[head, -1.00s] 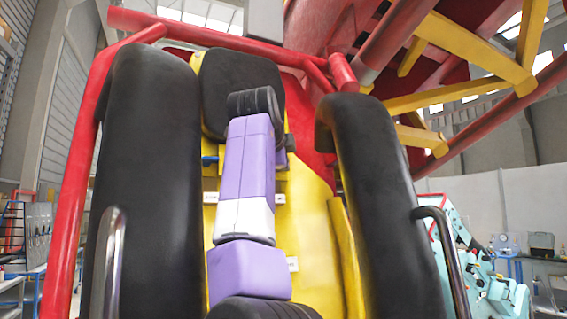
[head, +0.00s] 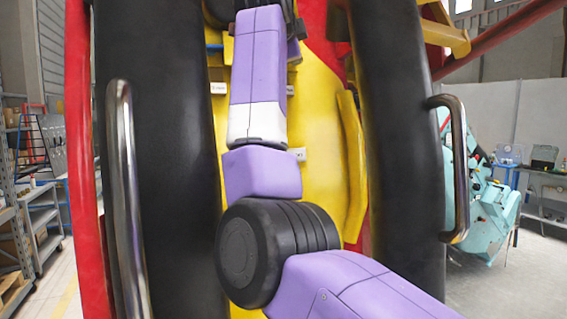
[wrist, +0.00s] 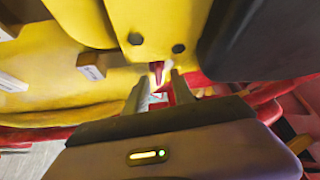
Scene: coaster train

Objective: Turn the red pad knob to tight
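My gripper (wrist: 160,90) shows in the wrist view with its two grey fingers apart, pointing toward a yellow panel (wrist: 165,22) with two dark bolts. A small red piece (wrist: 157,69) is seen between and just beyond the fingertips. It may be the red pad knob, but it is too small to tell, and no tight marking can be read. I see no contact between it and the fingers. In the head view my purple arm reaches up along the yellow seat shell (head: 320,110) and hides the gripper and anything behind it.
Thick black restraint pads flank the arm at left (head: 165,170) and right (head: 400,150), with metal handles (head: 122,190) on their outer sides. Small white labels sit on the yellow shell (head: 218,88). A black pad (wrist: 255,40) is close to the right of the fingers.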

